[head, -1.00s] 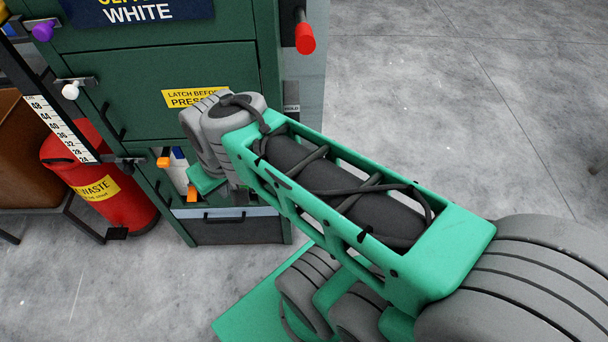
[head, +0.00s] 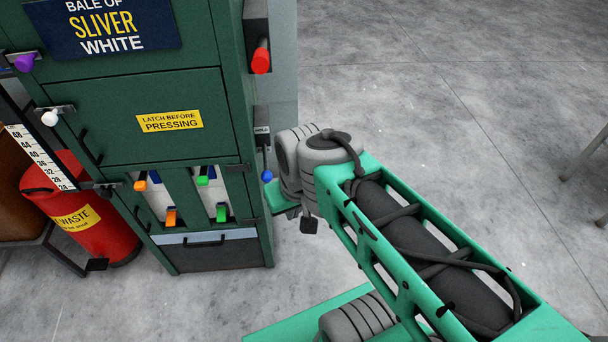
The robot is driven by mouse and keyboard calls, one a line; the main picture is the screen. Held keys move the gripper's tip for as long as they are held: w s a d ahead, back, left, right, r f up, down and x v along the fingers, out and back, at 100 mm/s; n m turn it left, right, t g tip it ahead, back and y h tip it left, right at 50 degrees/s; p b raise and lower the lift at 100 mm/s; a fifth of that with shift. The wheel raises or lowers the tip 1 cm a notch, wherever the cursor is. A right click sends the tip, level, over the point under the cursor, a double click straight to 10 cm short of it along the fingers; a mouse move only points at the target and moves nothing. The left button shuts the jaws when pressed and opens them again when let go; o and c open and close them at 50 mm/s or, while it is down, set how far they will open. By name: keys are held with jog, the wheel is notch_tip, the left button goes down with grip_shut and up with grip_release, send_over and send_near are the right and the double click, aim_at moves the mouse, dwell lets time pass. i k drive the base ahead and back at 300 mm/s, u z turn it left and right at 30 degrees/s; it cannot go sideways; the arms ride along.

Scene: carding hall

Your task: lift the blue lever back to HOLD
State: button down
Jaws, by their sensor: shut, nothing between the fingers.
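The blue lever (head: 267,176) sits on the right side of the green press (head: 195,95). Its blue knob hangs at the lower end of a thin stem, below a small HOLD label (head: 262,131). My gripper (head: 284,207) is at the end of my green and grey arm, just right of the press's side and a little below and right of the blue knob. Only part of its green hand shows. The fingertips are too small and hidden to make out. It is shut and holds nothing. No contact with the lever shows.
A red-tipped handle (head: 261,58) juts out above the blue lever. Orange levers (head: 141,182) and green levers (head: 203,181) are on the press's front, above a dark drawer (head: 215,256). A red waste bin (head: 90,215) stands left.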

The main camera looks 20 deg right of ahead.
aim_at(267, 176)
jog(key=z, duration=0.05)
jog(key=i, duration=0.5)
jog(key=u, duration=0.15)
jog(key=k, duration=0.45)
jog(key=u, duration=0.55)
jog(key=k, duration=0.9)
jog(key=z, duration=0.15)
jog(key=i, duration=0.55)
jog(key=z, duration=0.5)
jog(key=i, duration=1.35)
